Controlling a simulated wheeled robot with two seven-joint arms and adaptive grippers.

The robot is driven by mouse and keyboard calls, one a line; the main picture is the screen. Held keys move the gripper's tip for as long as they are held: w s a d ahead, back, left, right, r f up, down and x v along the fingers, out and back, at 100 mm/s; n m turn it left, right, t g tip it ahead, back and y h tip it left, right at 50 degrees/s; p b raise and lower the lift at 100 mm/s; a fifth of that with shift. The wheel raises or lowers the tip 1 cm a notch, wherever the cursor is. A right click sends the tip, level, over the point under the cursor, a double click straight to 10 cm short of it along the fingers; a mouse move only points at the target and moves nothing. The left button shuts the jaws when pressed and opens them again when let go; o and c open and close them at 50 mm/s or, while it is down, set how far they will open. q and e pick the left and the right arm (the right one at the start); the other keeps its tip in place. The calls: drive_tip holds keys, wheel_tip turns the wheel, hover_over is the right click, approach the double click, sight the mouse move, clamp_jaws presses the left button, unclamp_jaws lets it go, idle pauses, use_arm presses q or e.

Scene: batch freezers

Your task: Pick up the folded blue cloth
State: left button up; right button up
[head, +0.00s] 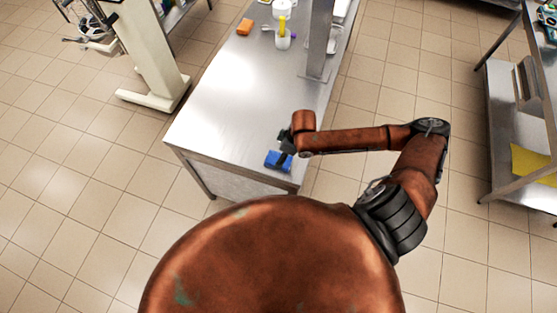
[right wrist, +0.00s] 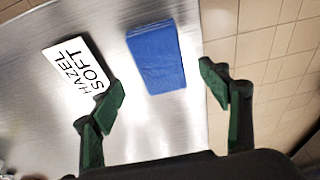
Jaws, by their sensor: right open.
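The folded blue cloth (head: 274,161) lies flat on the near end of the steel table in the head view. In the right wrist view the cloth (right wrist: 157,57) is a blue rectangle ahead of the fingertips and between their lines. My right gripper (head: 284,150) is just above the cloth and covers part of it in the head view. Its green-padded fingers (right wrist: 162,87) are spread wide with nothing between them. I cannot tell the exact height above the cloth. My left gripper is not in view.
A white card reading "HAZEL SOFT" (right wrist: 79,68) lies left of the cloth, close to the left finger. A steel post (head: 318,45) rises from the table.

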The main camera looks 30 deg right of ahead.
sight(273, 157)
drive_tip(key=x, duration=0.4)
drive_tip(key=shift+s, duration=0.1)
drive_tip(key=shift+c, duration=0.5)
drive_tip(key=c, duration=1.2)
drive_tip(key=shift+o, duration=0.2)
drive_tip(key=shift+r, duration=0.15)
